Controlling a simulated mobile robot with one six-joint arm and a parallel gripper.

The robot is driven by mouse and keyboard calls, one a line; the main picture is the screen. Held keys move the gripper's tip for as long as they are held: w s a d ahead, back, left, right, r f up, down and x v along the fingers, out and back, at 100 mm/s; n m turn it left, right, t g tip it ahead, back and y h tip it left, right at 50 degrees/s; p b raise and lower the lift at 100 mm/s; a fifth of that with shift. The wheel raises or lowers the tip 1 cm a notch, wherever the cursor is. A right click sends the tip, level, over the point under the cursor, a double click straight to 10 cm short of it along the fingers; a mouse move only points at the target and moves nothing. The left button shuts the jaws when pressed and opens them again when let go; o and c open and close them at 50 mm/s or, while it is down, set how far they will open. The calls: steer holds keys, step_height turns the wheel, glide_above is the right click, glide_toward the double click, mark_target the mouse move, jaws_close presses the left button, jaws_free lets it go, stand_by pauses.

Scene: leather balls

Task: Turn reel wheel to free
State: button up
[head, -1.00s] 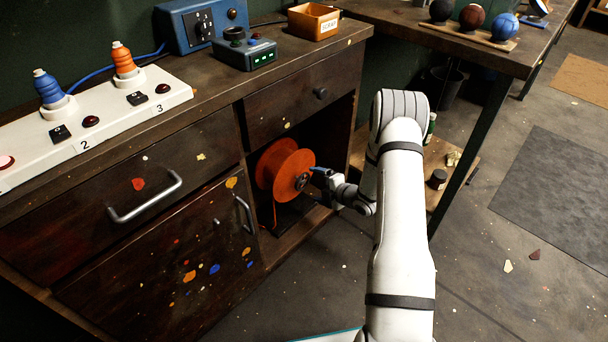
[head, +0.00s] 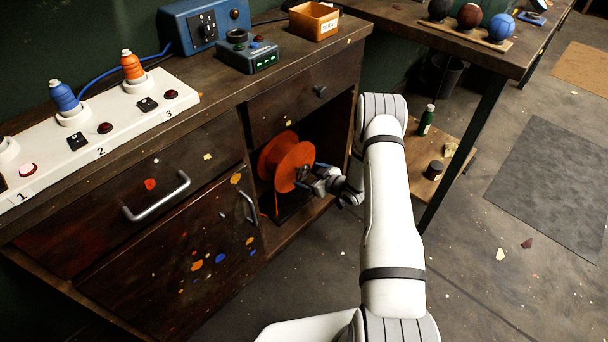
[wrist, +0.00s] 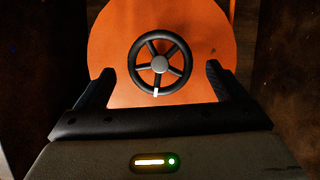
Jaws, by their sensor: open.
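The orange reel (head: 284,160) sits inside the open cabinet bay below the small drawer. Its dark spoked wheel (wrist: 160,63) faces my gripper in the wrist view, with a white mark at the bottom of its rim. The wheel also shows small and partly hidden in the head view (head: 303,173). My gripper (wrist: 160,85) is open, with one finger low on each side of the wheel in the picture. No finger is seen touching the wheel. In the head view my gripper (head: 318,178) is right in front of the reel.
The bay's walls stand close on both sides of the reel. The drawer front (head: 305,95) is above, and a cabinet door with a handle (head: 250,208) is at left. A low shelf (head: 437,165) with a green bottle (head: 426,120) stands right of my arm.

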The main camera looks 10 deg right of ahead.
mark_target(304, 174)
steer(key=shift+b+x, duration=0.35)
steer(key=shift+x, duration=1.5)
steer(key=c, duration=1)
steer(key=shift+f+n+b, duration=0.1)
steer(key=shift+n+b, duration=0.2)
steer(key=shift+b, duration=0.1)
steer(key=shift+n+h+b, duration=0.3)
steer(key=shift+h, duration=0.1)
steer(key=o, duration=1)
